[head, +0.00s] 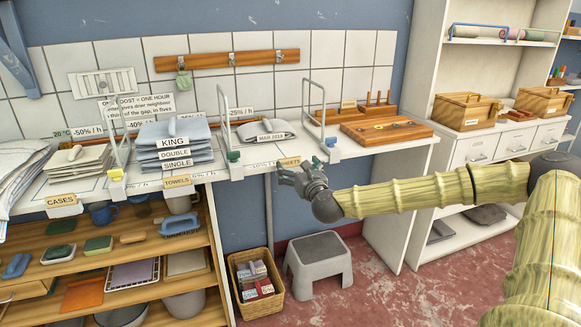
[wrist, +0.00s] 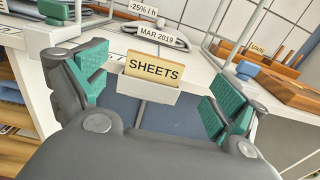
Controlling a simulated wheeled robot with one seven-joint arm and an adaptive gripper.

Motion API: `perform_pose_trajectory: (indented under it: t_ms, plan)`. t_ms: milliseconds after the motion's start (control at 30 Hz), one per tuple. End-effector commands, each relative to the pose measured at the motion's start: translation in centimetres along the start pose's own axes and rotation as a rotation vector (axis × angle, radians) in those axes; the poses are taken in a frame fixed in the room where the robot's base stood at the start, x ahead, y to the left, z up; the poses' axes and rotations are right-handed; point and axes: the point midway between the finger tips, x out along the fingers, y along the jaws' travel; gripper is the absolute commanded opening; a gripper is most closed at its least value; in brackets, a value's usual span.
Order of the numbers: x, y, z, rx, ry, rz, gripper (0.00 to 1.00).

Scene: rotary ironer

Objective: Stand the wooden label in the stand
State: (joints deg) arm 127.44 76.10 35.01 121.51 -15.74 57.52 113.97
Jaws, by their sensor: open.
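The wooden label reading SHEETS (wrist: 154,68) stands in a white stand (wrist: 150,90) at the counter's front edge. Its lower edge is hidden behind the stand's front lip, and it looks nearly upright. In the head view the label (head: 289,161) is small, and my gripper partly covers the stand. My gripper (head: 300,171) is open at the counter edge. In the wrist view its green finger pads are spread to the left and right of the label, with visible gaps on both sides. Nothing is held.
Other wooden labels read CASES (head: 62,200) and TOWELS (head: 177,181) along the same edge. Wire dividers (head: 323,105) and folded linen (head: 177,145) stand on the counter. A wooden peg board (head: 387,128) is to the right. A grey step stool (head: 318,262) and basket (head: 256,284) stand below.

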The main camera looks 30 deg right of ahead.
Motion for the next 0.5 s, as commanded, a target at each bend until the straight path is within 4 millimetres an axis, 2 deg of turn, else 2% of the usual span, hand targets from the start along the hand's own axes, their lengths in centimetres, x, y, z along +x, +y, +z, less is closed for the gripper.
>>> perform_pose_trajectory:
  t_ms: [267, 500]
  plan:
    - [1.2, 0.1, 0.0, -0.002, 0.0, 0.001, 0.96]
    - [3.8, 0.3, -0.2, -0.004, 0.0, -0.001, 0.96]
